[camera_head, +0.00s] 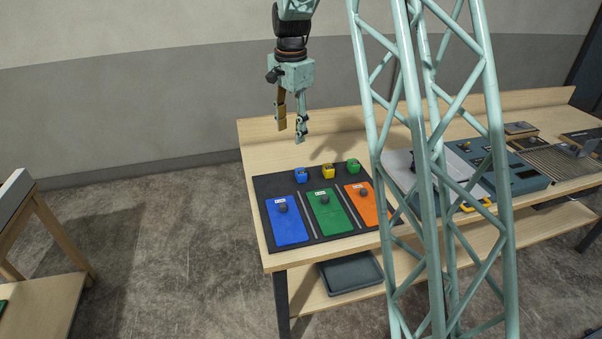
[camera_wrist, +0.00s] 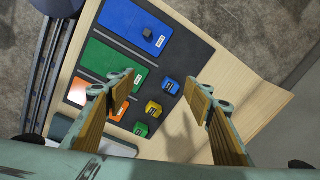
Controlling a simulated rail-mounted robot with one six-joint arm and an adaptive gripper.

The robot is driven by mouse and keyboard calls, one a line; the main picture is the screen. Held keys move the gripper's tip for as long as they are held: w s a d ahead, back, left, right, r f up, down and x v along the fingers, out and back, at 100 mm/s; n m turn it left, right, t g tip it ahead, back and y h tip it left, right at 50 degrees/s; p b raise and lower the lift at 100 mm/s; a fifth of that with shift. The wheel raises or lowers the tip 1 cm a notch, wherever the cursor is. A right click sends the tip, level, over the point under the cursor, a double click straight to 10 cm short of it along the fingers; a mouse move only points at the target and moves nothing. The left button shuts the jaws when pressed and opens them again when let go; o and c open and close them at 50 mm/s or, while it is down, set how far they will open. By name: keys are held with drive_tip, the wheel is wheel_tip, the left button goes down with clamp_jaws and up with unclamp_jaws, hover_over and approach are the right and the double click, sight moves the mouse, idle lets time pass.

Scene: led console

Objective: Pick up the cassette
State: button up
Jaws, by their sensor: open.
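No object is plainly marked as the cassette, and I cannot tell which one it is. A blue plate (camera_head: 287,224), a green plate (camera_head: 325,218) and an orange plate (camera_head: 366,210), each with a small dark knob, lie on a dark mat (camera_head: 270,187). Behind them stand a small blue block (camera_head: 301,174), a yellow block (camera_head: 328,171) and a green block (camera_head: 353,166). My gripper (camera_head: 291,134) is open and empty, above the back left of the table. In the wrist view, the blue block (camera_wrist: 170,85) shows between the open fingers (camera_wrist: 163,86).
The mat lies on a wooden table (camera_head: 262,135) with a raised back edge. A teal console (camera_head: 525,175) and a wire rack (camera_head: 560,160) stand to the right, partly behind my lattice column. A grey tray (camera_head: 350,273) sits on the lower shelf. The table's back left is clear.

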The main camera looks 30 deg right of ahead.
drive_tip(key=w+d+f+m+p, duration=0.4)
drive_tip(key=w+d+f+p, duration=0.2)
drive_tip(key=f, duration=0.6)
drive_tip(key=w+d, duration=0.2)
drive_tip(key=w, duration=0.1)
drive_tip(key=shift+m+g, duration=0.3)
drive_tip(key=shift+g, duration=0.1)
drive_tip(key=shift+f, duration=0.1)
hover_over(300, 171)
drive_tip(key=shift+f+p, duration=0.35)
drive_tip(key=shift+f, duration=3.85)
drive_tip(key=shift+w+f+p, duration=0.1)
drive_tip(key=shift+f+p, duration=0.5)
drive_tip(key=shift+f, duration=1.95)
